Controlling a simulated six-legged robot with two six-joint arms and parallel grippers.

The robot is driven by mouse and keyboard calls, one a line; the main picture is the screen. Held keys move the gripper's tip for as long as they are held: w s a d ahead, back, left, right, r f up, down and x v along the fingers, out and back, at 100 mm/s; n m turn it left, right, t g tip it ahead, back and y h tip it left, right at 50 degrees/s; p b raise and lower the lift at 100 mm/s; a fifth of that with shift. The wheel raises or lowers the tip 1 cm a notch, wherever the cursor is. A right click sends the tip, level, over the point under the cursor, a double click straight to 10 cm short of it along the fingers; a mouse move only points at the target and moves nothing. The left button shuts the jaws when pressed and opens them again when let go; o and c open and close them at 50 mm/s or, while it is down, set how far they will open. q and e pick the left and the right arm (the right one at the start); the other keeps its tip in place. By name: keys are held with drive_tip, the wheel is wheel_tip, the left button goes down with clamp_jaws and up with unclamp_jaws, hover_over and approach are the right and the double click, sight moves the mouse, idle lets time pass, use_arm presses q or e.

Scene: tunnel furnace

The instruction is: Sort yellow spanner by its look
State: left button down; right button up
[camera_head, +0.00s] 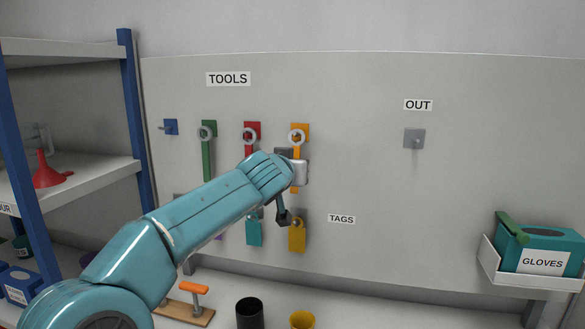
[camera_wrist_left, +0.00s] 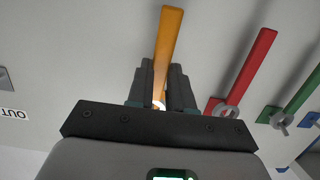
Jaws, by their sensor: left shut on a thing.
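The yellow spanner (camera_head: 297,150), orange-yellow in tone, hangs upright below an orange plate (camera_head: 304,128) on the TOOLS side of the board. Its ring end lies in front of the plate; I cannot tell whether it still rests on the peg. My left gripper (camera_head: 298,157) is at the spanner's upper part, and the wrist covers some of the handle. In the left wrist view the handle (camera_wrist_left: 171,35) rises between the two dark fingers of that gripper (camera_wrist_left: 160,88), which is shut on it. My right gripper is not in view.
Red (camera_head: 252,132) and green (camera_head: 208,150) spanners hang to the left. An empty grey peg plate (camera_head: 414,139) sits under the OUT label (camera_head: 418,105). Teal (camera_head: 254,231) and yellow (camera_head: 297,236) tags hang below. A GLOVES box (camera_head: 542,248) stands at right. The board's middle right is clear.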

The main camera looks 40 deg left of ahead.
use_arm(q)
drive_tip(key=c, duration=0.9)
unclamp_jaws()
drive_tip(key=b+v, duration=0.5)
drive_tip(key=v, duration=1.1)
drive_tip(key=shift+s, duration=0.2)
